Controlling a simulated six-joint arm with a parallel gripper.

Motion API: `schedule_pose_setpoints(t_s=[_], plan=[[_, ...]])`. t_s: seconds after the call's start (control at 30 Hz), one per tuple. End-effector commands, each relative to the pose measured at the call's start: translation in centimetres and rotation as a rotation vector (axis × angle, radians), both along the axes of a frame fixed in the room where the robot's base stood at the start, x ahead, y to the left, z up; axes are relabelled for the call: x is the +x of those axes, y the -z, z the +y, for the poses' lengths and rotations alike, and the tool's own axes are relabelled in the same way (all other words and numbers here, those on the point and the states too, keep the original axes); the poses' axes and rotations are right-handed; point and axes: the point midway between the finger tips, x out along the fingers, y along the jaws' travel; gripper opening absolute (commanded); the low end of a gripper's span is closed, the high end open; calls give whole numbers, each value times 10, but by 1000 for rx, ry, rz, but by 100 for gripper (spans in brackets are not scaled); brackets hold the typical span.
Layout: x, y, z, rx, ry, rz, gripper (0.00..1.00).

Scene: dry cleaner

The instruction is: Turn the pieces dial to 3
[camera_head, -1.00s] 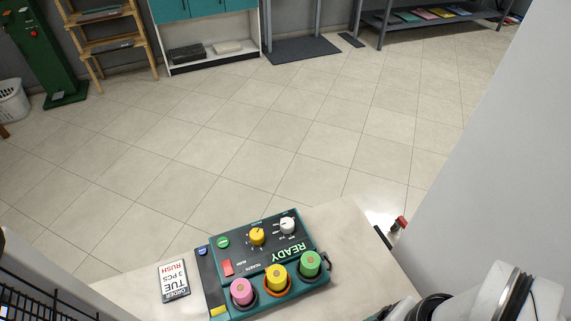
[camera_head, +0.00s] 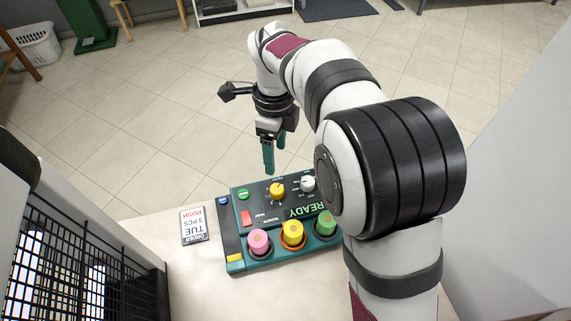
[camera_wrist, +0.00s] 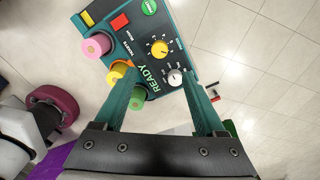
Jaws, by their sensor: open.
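The control panel (camera_head: 262,216) lies on the counter with a yellow dial (camera_head: 277,191) and a white dial (camera_head: 308,184). Their labels are too small to read surely, so I cannot tell which is the pieces dial. My gripper (camera_head: 269,160) points down, open and empty, above and behind the yellow dial, apart from the panel. In the wrist view, the white dial (camera_wrist: 176,77) shows between my open fingers (camera_wrist: 158,82), near the right one. The yellow dial (camera_wrist: 159,48) is farther up the picture, its pointer visible.
Pink (camera_head: 258,242), yellow (camera_head: 292,233) and green (camera_head: 325,223) knobs line the panel's near edge. A red switch (camera_head: 246,217) and green button (camera_head: 243,194) sit left. A black wire rack (camera_head: 75,250) stands left.

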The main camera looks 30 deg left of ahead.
Motion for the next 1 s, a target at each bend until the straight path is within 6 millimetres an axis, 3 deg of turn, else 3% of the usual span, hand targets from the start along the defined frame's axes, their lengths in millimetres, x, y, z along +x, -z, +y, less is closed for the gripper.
schedule_pose_setpoints(t_s=[0.2, 0.4, 0.6, 0.87, 1.0], plan=[[-3, 67, -1, -3, 0, 5, 72], [-4, 112, -2, -2, -1, 3, 72], [-4, 129, -1, 1, 0, 1, 72], [-4, 130, -1, 1, 0, 0, 72], [-4, 130, -1, 1, 0, 0, 49]])
